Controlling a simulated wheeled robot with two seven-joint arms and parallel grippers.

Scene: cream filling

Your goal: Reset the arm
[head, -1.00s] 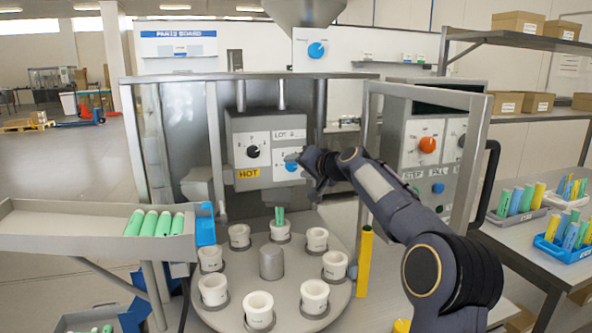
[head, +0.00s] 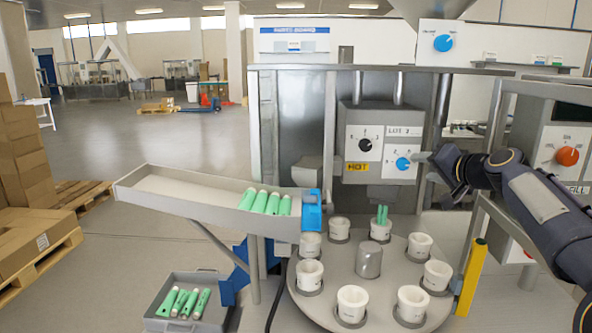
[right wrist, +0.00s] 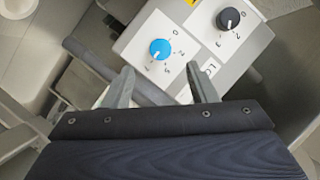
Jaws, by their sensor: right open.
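My right arm comes in from the right in the head view. Its gripper (head: 432,160) is beside the blue knob (head: 402,163) on the grey control box (head: 383,128). In the right wrist view the two fingers of the gripper (right wrist: 162,88) stand apart with nothing between them. The blue knob (right wrist: 160,49) lies just beyond the fingertips, and the black knob (right wrist: 228,18) is farther right. I cannot tell from the head view how far the fingertips are from the box. My left gripper is not in view.
A round turntable (head: 335,285) with several white cups stands below the box; one cup (head: 381,228) holds green sticks. A sloped tray (head: 170,198) with green tubes is at left. A metal frame post (head: 480,235) stands near my right arm.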

